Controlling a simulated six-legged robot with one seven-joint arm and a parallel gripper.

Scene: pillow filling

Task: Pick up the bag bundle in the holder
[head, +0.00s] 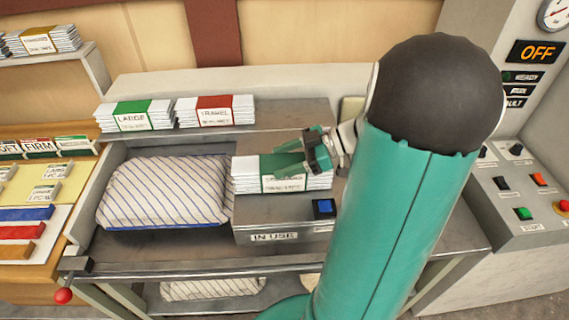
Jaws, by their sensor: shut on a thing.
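The bag bundle (252,181) is a stack of white bags with a green band and label. It sits on the grey holder (275,214) marked "IN USE", which has a blue button (324,207) on its front. My gripper (297,160) is at the top right of this bundle and is shut on it. Part of the bundle's right side is hidden by my gripper and arm. I cannot tell whether the bundle is lifted off the holder.
A striped pillow (165,192) lies left of the holder. Bundles labelled LARGE (135,116) and TRAVEL (215,111) stand on the shelf behind. A control panel (515,205) with buttons is at right. A red-knobbed lever (64,295) sticks out at front left.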

